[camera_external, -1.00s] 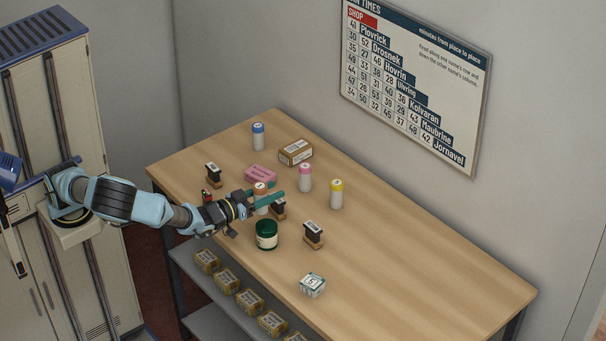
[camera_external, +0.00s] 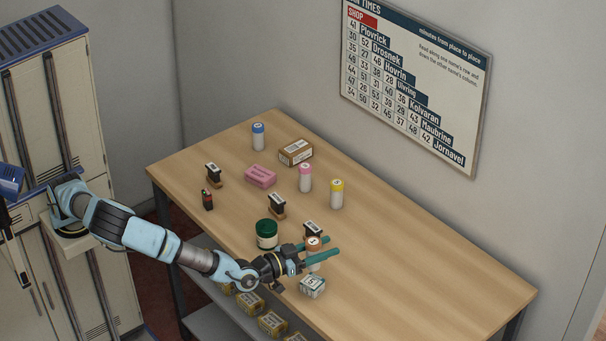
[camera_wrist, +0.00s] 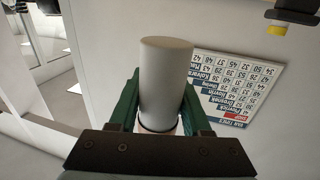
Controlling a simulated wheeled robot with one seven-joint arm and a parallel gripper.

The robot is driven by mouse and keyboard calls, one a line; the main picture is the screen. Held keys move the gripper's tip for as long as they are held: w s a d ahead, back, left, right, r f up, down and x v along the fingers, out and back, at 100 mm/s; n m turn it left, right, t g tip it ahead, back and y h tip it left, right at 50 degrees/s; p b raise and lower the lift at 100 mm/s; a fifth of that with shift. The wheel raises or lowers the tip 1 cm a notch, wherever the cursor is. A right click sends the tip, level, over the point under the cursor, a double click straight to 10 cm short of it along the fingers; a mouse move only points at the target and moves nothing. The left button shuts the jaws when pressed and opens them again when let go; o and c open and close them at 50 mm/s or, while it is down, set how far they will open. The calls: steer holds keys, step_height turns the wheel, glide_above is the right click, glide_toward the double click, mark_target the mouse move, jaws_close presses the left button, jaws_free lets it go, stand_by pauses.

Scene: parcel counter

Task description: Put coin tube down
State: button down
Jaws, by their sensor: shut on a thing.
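The coin tube, with a copper-orange cap (camera_external: 314,243) and a pale body, is upright between the green fingers of my gripper (camera_external: 328,248). My gripper is shut on it. In the wrist view the tube's pale grey body (camera_wrist: 166,85) stands between the two green fingers (camera_wrist: 160,105). The tube is over the front part of the wooden counter (camera_external: 420,270), between a dark stamp (camera_external: 313,228) and a small white-and-teal box (camera_external: 312,286). Its lower end is partly hidden, and I cannot tell whether it touches the counter.
A green jar (camera_external: 266,234) stands left of my gripper, near another stamp (camera_external: 277,205). Farther back are pink-capped (camera_external: 305,178), yellow-capped (camera_external: 336,194) and blue-capped tubes (camera_external: 258,137), a carton (camera_external: 295,152) and a pink pack (camera_external: 260,175). The counter's right side is clear.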

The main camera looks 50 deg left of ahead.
step_height(320, 180, down, 5)
steer(key=shift+p, duration=0.55)
steer(key=shift+f, duration=0.2)
steer(key=shift+c, duration=1.8)
jaws_free()
steer(key=shift+r, duration=0.2)
steer(key=b+v, duration=0.3)
steer(key=v, duration=0.9)
